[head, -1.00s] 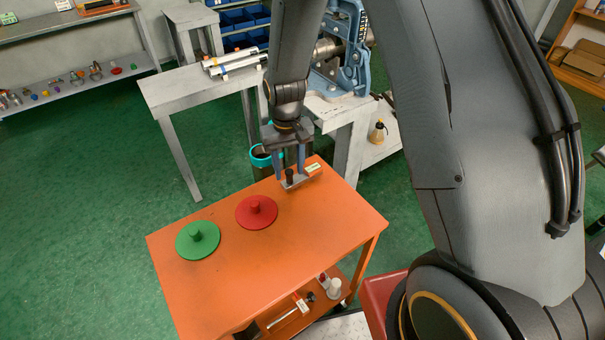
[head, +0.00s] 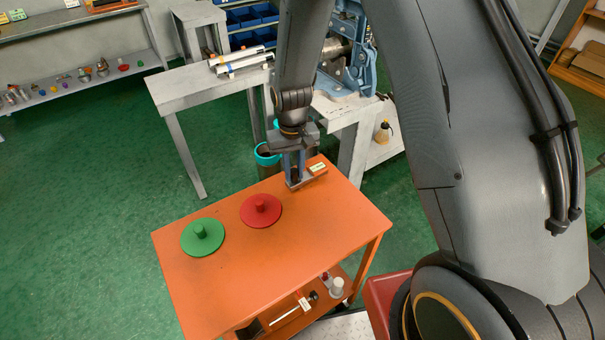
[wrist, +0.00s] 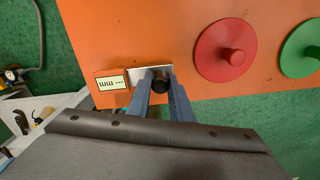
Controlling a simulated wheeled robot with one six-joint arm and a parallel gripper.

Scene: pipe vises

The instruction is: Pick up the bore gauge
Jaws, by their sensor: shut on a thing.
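The bore gauge (head: 316,169) is a flat grey bar with an orange-framed display at one end and a dark upright knob. It lies near the far right edge of the orange cart top (head: 270,265). In the wrist view its display (wrist: 112,84) faces the camera, left of the fingers. My gripper (head: 294,178) points down over the gauge, with its blue-grey fingers shut on the dark knob. The fingers also show in the wrist view (wrist: 161,78). The gauge appears to be still on the cart top; I see no clear gap under it.
A red disc (head: 261,211) and a green disc (head: 202,237), each with a knob, lie left of the gauge on the cart. A grey bench (head: 180,92) and a blue vise (head: 352,60) stand behind. The cart's near half is clear.

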